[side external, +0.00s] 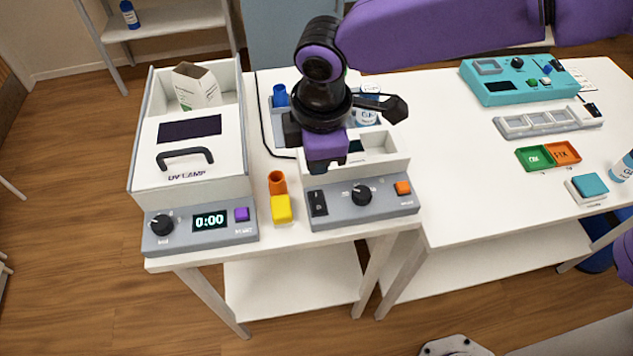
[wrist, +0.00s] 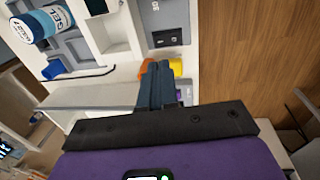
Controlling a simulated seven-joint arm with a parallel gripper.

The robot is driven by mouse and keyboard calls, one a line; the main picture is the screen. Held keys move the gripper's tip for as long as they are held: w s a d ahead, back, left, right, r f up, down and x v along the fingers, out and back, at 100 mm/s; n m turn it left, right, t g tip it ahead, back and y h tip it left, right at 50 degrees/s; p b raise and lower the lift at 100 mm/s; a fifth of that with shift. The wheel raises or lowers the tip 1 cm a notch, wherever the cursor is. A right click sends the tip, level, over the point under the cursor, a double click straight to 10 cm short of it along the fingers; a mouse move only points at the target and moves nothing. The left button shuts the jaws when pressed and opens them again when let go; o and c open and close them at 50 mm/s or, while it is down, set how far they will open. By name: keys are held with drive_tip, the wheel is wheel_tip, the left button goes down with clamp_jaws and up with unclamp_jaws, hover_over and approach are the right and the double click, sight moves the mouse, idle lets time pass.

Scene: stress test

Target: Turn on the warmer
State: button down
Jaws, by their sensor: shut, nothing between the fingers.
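The grey-and-white unit that looks like the warmer stands at the centre of the side view; its small lettering is unreadable. Its sloped front panel (side external: 340,208) carries a black rocker switch (side external: 318,203) at the left, a black dial (side external: 362,194) in the middle and an orange button (side external: 402,188) at the right. My gripper (side external: 325,168) is shut and empty, above the panel's left end, just behind and above the rocker switch. In the wrist view my gripper (wrist: 157,66) points toward the panel, with the dark switch (wrist: 167,38) just beyond the fingertips. I cannot tell whether they touch.
A UV lamp box (side external: 190,160) with a 0:00 display stands to the left. An orange cup (side external: 277,183) and a yellow block (side external: 281,208) stand between the units. A gel bottle (side external: 366,108) is behind. A teal device (side external: 515,80) and trays are on the right table.

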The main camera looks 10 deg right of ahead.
sight(317, 195)
drive_tip(key=f, duration=0.3)
drive_tip(key=w+f, duration=0.1)
drive_tip(key=f, duration=0.4)
drive_tip(key=shift+w+f, duration=0.15)
drive_tip(key=shift+f, duration=0.2)
drive_tip(key=shift+w+f, duration=0.1)
drive_tip(key=shift+w+f+g, duration=0.1)
drive_tip(key=shift+f+g, duration=0.05)
drive_tip(key=shift+g, duration=0.15)
drive_tip(key=shift+s, duration=0.2)
drive_tip(key=shift+s, duration=0.75)
drive_tip(key=shift+r, duration=0.25)
